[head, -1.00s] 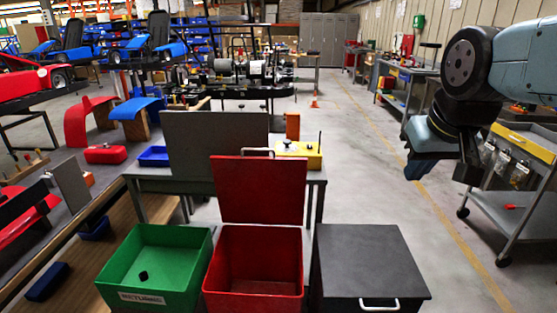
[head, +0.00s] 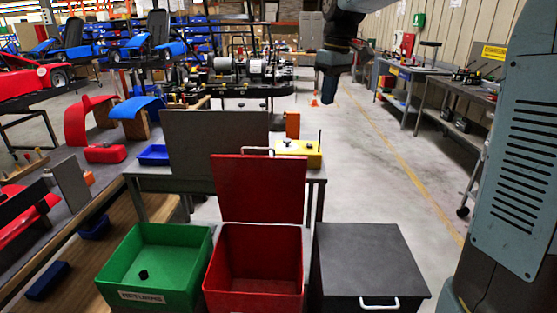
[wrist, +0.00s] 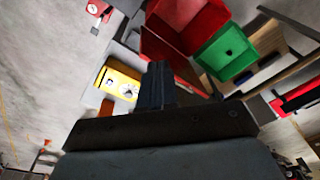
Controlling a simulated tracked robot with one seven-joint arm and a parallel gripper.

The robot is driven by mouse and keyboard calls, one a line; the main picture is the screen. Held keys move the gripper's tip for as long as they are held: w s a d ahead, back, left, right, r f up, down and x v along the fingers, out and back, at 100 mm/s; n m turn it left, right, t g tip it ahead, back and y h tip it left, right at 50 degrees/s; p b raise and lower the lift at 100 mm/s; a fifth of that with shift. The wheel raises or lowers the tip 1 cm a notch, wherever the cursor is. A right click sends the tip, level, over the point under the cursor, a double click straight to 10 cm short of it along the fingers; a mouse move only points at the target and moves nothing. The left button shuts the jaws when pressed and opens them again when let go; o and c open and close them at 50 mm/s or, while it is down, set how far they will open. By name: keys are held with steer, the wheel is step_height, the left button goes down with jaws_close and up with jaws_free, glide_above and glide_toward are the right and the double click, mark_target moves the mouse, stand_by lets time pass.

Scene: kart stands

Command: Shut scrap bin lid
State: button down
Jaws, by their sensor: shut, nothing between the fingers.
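The red bin (head: 254,290) stands open and looks empty, between a green bin and a black bin. I take it for the scrap bin, though I can read no label on it. Its red lid (head: 258,188) stands upright at its back edge, with a pale handle (head: 257,151) on top. The wrist view shows the red bin (wrist: 187,18) at the top and part of its lid (wrist: 160,50). My gripper (head: 328,98) is shut and empty, in the air to the right of and above the lid, clear of it. Its fingers also show in the wrist view (wrist: 158,82).
The green RETURNS bin (head: 140,268) holds a small dark piece. The black bin (head: 364,252) has a flat top with a handle. Behind are a bench with a grey panel (head: 216,140) and a yellow box (head: 300,152). The right-hand floor aisle is clear.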

mark_target(278, 159)
steer(key=w+a+f+n+g+y, duration=0.25)
steer(key=w+a+f+n, duration=0.25)
steer(key=w+f, duration=0.6)
steer(key=w+a+f+n+g+y, duration=0.1)
steer(key=w+a+f+n+g, duration=0.25)
steer(key=w+f, duration=0.75)
steer(key=shift+n, duration=0.45)
steer(key=shift+s+a+f, duration=0.8)
steer(key=shift+s+f, duration=0.1)
steer(key=shift+f, duration=0.1)
steer(key=shift+s+a+f, duration=0.75)
steer(key=shift+s+f, duration=0.15)
steer(key=shift+f, duration=0.1)
steer(key=shift+s+a+f, duration=0.8)
steer(key=shift+s+f, duration=0.1)
steer(key=shift+f, duration=0.1)
